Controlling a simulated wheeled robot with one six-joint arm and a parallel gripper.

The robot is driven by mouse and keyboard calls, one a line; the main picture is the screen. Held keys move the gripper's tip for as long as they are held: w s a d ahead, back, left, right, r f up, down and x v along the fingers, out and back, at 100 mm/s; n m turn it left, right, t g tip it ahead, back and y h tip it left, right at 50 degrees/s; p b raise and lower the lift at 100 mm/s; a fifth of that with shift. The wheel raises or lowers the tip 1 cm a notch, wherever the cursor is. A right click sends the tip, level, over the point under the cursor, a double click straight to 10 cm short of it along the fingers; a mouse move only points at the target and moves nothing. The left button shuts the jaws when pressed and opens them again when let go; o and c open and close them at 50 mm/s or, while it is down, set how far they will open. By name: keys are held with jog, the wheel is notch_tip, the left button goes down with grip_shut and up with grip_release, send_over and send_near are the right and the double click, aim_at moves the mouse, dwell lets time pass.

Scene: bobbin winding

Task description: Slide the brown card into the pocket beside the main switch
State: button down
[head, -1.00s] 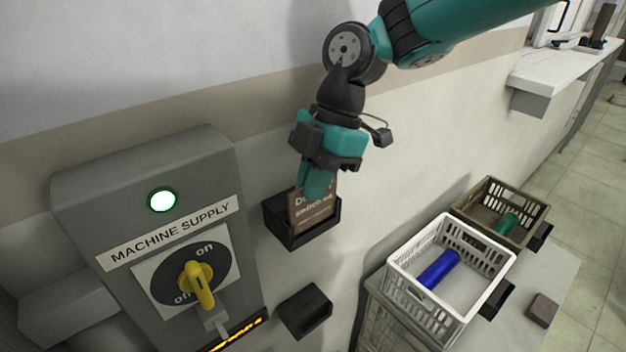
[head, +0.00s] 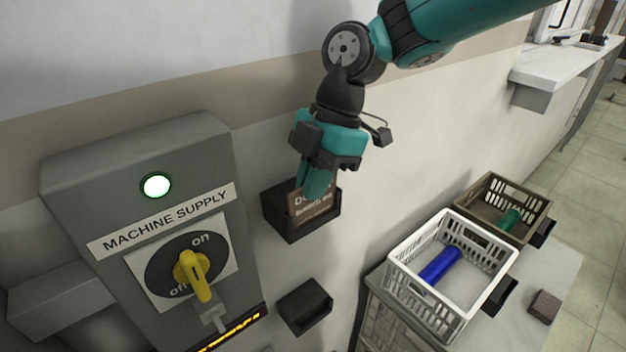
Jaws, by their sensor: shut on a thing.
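The brown card (head: 318,208) with pale lettering stands upright in the black wall pocket (head: 291,226), its lower part hidden behind the pocket's front. My gripper (head: 318,188) is above the pocket, shut on the card's upper part and covering some of the lettering. The main switch (head: 192,268) is a yellow handle on a black dial, on the grey box marked "MACHINE SUPPLY" left of the pocket. Whether the card touches the pocket's bottom is hidden.
A second black holder (head: 305,308) is on the wall below the pocket. A white crate (head: 402,289) with a blue bobbin (head: 440,265) and a brown crate (head: 533,217) with a green bobbin (head: 509,219) stand to the right. A green lamp (head: 156,186) glows on the box.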

dwell(0.3)
jog(key=c, duration=1.2)
grip_release()
jog(key=p+v, duration=0.4)
jog(key=v, duration=1.3)
jog(key=shift+r, duration=0.25)
